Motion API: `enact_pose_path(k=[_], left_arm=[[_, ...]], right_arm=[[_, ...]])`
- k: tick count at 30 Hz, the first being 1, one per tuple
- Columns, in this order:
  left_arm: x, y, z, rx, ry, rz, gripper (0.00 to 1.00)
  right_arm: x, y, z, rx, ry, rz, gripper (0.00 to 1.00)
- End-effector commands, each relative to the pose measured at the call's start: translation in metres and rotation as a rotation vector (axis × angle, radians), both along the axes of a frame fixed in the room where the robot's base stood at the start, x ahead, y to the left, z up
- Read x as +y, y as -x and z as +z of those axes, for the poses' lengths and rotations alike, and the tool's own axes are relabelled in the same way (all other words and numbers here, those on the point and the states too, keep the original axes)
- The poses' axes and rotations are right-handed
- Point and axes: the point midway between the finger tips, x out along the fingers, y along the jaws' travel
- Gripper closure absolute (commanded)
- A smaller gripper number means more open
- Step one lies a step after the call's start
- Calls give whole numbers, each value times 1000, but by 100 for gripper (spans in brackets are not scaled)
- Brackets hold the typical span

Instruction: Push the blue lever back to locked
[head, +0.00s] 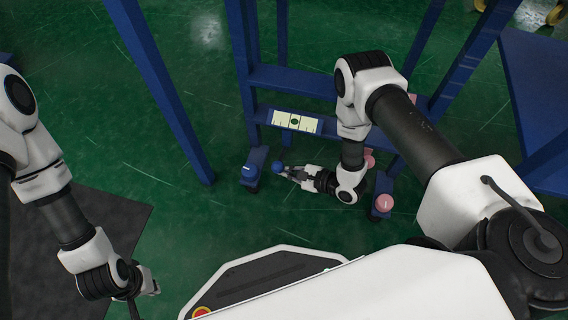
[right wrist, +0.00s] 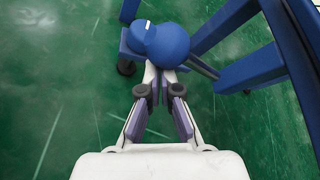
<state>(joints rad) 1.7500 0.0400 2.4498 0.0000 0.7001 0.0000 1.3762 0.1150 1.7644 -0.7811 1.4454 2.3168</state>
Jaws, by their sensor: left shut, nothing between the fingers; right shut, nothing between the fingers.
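The blue lever ends in a round blue ball knob (head: 278,166), low at the front of the blue frame. My left gripper (head: 152,284) is shut and empty at the lower left, far from the lever.
A blue capped post with a white mark (head: 250,171) stands just left of the ball. A pale marked plate (head: 297,121) is on the frame's crossbar. Pink caps (head: 384,202) are at the right.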

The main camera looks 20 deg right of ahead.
Motion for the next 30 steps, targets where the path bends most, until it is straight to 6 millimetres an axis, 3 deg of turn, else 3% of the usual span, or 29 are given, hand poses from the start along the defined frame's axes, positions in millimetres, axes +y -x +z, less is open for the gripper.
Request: enact_pose_path(k=[15, 30], left_arm=[[0, 0, 29, 1, 0, 0, 100], [0, 0, 37, 0, 0, 0, 100]], right_arm=[[-7, -10, 46, -3, 0, 0, 100], [-17, -25, 65, -5, 0, -1, 100]])
